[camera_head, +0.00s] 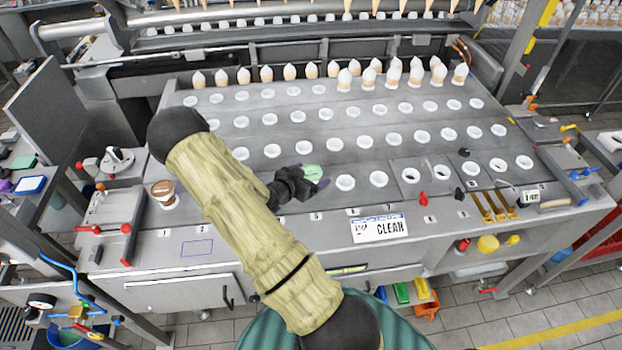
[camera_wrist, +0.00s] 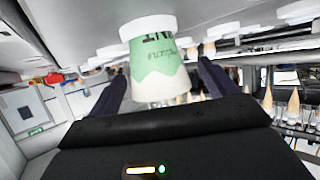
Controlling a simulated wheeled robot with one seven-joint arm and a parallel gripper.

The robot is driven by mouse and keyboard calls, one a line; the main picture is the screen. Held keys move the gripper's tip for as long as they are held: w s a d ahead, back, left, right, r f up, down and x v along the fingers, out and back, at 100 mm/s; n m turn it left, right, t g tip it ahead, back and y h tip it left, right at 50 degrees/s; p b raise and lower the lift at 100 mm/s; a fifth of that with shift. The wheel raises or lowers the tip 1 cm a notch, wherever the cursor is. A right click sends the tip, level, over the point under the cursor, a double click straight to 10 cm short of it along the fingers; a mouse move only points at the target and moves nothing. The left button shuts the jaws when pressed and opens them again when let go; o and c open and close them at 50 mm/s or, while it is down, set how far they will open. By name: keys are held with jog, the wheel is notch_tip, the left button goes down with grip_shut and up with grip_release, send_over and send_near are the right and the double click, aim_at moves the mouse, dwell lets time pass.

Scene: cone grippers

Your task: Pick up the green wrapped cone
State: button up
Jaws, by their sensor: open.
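The green wrapped cone (camera_head: 313,172) sits at the front row of white holders on the grey machine deck, beside my gripper's end; only its pale green top shows there. In the wrist view the cone (camera_wrist: 160,65) has a green-and-white wrapper with dark lettering and a white ring at its upper end in the picture. My gripper (camera_wrist: 163,75) is open, with one dark finger on each side of the cone and visible gaps between. In the head view my gripper (camera_head: 312,184) partly hides the cone's lower part.
Rows of white holders (camera_head: 345,182) cover the deck, with several white-tipped cones (camera_head: 289,72) along the back. A brown-topped cup (camera_head: 163,193) stands at left.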

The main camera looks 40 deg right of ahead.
jog(key=shift+w+d+f, duration=0.1)
jog(key=shift+d+f, duration=0.1)
jog(key=shift+d, duration=0.2)
jog(key=c, duration=0.8)
